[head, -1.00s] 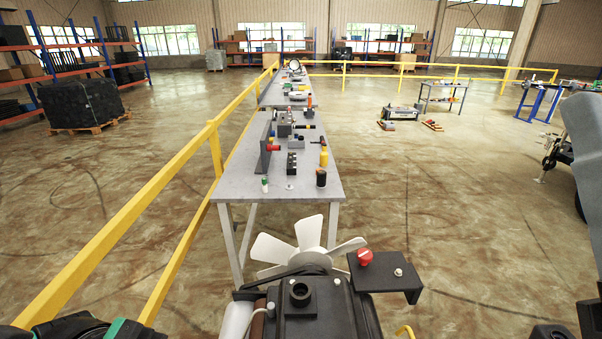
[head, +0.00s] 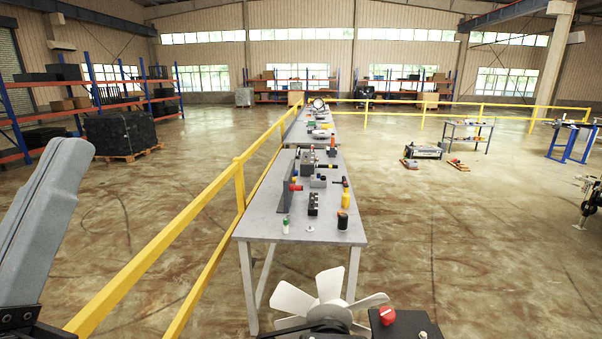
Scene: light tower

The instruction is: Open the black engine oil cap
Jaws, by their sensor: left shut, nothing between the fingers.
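The engine shows only at the bottom edge of the head view. Its white fan (head: 325,298) and a black bracket plate (head: 405,328) with a red knob (head: 387,316) are in sight. The black engine oil cap is out of view below the picture. A black part of my left gripper's end of the arm (head: 30,322) is at the bottom left corner, well left of the engine and apart from it. Its fingertips are not clearly visible. My right gripper is not in view.
A grey workbench (head: 262,222) with several small parts stands behind the engine. A yellow railing (head: 170,270) runs along its left. Shelves and a black pallet load (head: 120,133) stand farther back.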

